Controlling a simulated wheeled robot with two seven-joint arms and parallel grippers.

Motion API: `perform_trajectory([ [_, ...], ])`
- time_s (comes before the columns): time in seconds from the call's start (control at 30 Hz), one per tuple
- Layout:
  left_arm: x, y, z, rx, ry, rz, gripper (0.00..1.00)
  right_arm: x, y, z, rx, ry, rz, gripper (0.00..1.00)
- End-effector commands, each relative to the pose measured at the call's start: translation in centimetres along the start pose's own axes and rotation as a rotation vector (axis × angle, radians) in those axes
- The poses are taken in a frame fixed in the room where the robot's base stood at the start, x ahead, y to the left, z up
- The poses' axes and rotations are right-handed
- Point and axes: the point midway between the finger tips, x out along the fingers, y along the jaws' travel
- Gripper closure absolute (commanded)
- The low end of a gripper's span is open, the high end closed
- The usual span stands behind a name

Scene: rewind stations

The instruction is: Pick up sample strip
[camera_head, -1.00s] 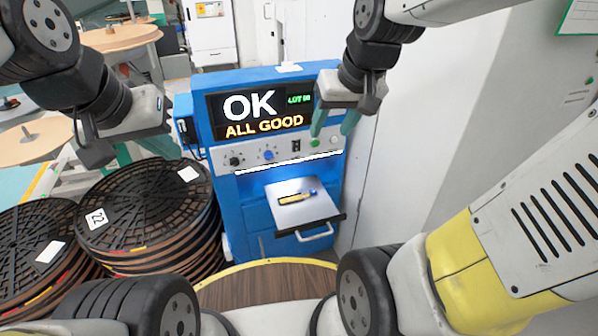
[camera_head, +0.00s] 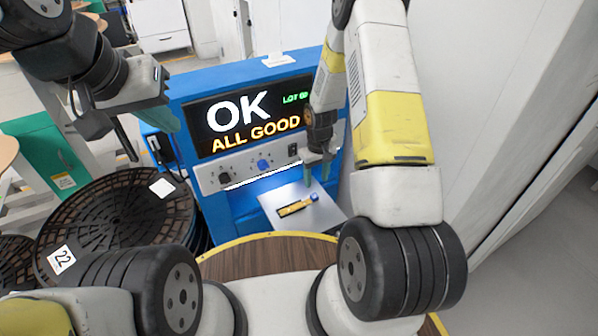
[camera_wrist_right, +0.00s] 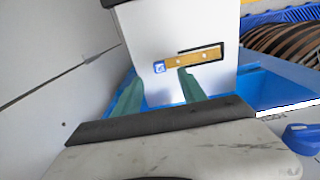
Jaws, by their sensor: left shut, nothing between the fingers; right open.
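The sample strip (camera_head: 297,206) is a short yellow-gold strip with a blue end. It lies on the pale drawer plate (camera_head: 328,216) at the front of the blue machine. In the right wrist view the strip (camera_wrist_right: 195,58) lies beyond my fingertips, partly over a dark slot outline, its blue end to the left. My right gripper (camera_head: 320,176) is open and empty, above the back of the plate near the blue end. Its two green fingers (camera_wrist_right: 158,88) stand apart, and the strip is not between them. My left gripper (camera_head: 150,135) is shut and empty, left of the machine's screen.
The blue machine (camera_head: 222,85) shows "OK ALL GOOD" above a row of knobs. Stacked black reels (camera_head: 115,215) stand at the left. A round wooden top (camera_head: 265,258) lies in front. A pale wall (camera_head: 490,90) rises at the right.

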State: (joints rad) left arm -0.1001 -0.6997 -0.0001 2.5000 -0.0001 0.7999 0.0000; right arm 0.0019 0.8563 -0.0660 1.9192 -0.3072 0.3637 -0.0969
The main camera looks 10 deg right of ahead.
Motion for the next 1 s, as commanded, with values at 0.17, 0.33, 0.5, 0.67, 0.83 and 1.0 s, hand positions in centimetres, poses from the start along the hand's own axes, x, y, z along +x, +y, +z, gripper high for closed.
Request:
perform_trajectory([
  [0.17, 0.0, 0.0, 0.0, 0.0, 0.0, 0.0, 1.0, 2.2, -0.1, 0.2, -0.01, -0.014, -0.003, 0.51],
  [0.33, 0.0, 0.0, 0.0, 0.0, 0.0, 0.0, 1.0, 4.1, -0.1, 0.2, -0.009, -0.014, -0.003, 0.51],
  [0.5, 0.0, 0.0, 0.0, 0.0, 0.0, 0.0, 1.0, 6.4, 0.1, 0.0, -0.009, -0.015, -0.003, 0.51],
  [0.67, 0.0, 0.0, 0.0, 0.0, 0.0, 0.0, 1.0, 8.6, 0.2, -0.2, -0.01, -0.013, -0.002, 0.51],
  [0.83, 0.0, 0.0, 0.0, 0.0, 0.0, 0.0, 1.0, 9.3, 0.2, -0.2, -0.01, -0.012, -0.002, 0.51],
  [1.0, 0.0, 0.0, 0.0, 0.0, 0.0, 0.0, 1.0, 9.2, 0.2, -0.2, -0.009, -0.012, -0.002, 0.53],
])
